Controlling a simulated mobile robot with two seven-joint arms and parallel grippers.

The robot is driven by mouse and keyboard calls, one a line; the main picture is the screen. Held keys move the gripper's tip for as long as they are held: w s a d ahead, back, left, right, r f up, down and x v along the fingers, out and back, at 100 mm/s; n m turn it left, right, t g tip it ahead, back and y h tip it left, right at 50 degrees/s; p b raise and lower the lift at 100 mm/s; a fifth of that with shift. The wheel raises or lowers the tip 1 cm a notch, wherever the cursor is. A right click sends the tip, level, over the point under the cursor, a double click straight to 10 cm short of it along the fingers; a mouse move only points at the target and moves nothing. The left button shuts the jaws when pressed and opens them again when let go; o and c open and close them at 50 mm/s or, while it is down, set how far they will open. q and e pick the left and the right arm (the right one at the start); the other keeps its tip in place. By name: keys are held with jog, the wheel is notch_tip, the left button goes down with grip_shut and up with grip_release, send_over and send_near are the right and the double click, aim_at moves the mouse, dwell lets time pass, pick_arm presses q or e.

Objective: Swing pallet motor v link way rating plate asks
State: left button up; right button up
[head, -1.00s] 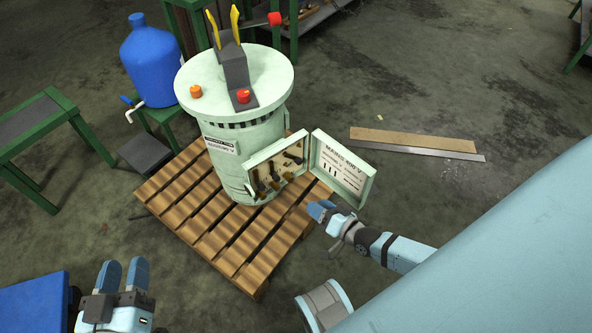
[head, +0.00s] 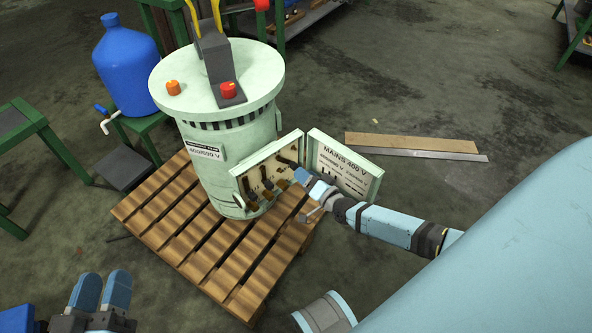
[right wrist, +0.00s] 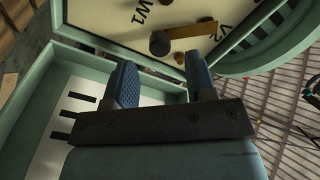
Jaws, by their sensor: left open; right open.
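The pale green motor (head: 222,165) stands upright on the wooden pallet (head: 190,240). Its rating plate (head: 205,152) reads 400/690 V. The terminal box (head: 245,195) on its right side is open; its lid (head: 345,165) carries a "MAINS 400 V" label. Several brass links and dark posts sit inside. My right gripper (head: 303,180) is open at the box's right edge, beside the lid. In the right wrist view a brass link (right wrist: 192,32) on a dark post lies just beyond the open fingers (right wrist: 163,83), near the printed W1 and V2. My left gripper (head: 102,290) is open and empty at lower left.
A blue jug (head: 127,65) stands on a green stand behind the motor. Green tables flank it at left and back. A flat board (head: 390,140) and a metal strip (head: 420,154) lie on the floor at right. The floor right of the pallet is otherwise clear.

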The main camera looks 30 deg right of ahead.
aim_at(288, 164)
pick_arm(q)
jog(key=shift+d+f+g+b, duration=0.1)
jog(key=shift+f+g+b, duration=0.35)
jog(key=shift+f, duration=0.7)
pick_arm(e)
jog(key=shift+w+a, duration=0.15)
jog(key=shift+w, duration=0.95)
jog(key=shift+w+a, duration=0.15)
jog(key=shift+w, duration=0.95)
jog(key=shift+c, duration=0.2)
grip_shut()
